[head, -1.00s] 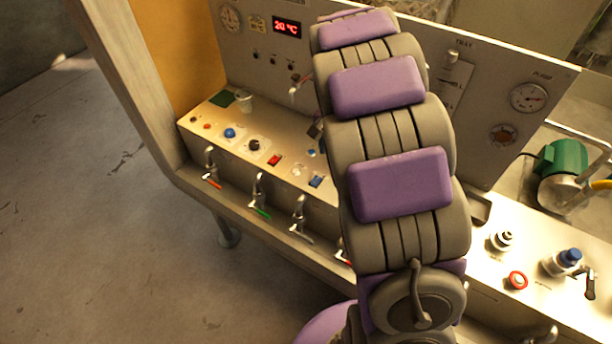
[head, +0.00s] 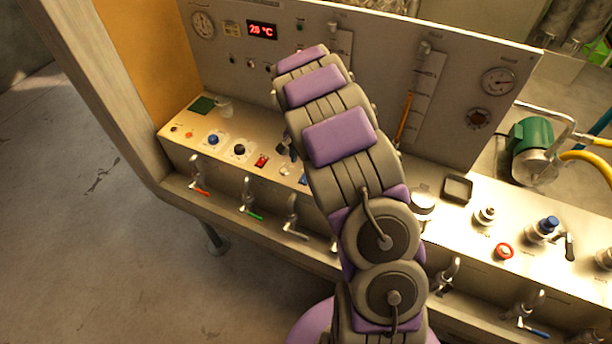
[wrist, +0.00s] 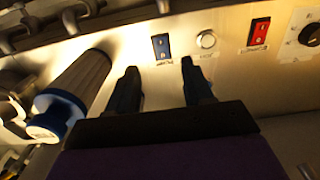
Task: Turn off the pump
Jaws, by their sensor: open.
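In the wrist view, my gripper (wrist: 159,67) is open and empty, its two dark fingers apart over the pale panel. A blue rocker switch (wrist: 161,46) lies just beyond the gap between the fingertips. A round pale button (wrist: 206,40) and a red rocker switch (wrist: 258,32) sit to its right. In the head view, the red switch (head: 262,160) and blue switch (head: 303,179) are on the sloping console, the blue one partly hidden by my arm. The green pump motor (head: 530,135) stands at the right behind the console. The switch labels are too small to read.
A grey cylinder with a blue end (wrist: 75,95) stands close left of my fingers. A gauge panel (head: 450,100) rises behind. Open floor (head: 90,220) lies left.

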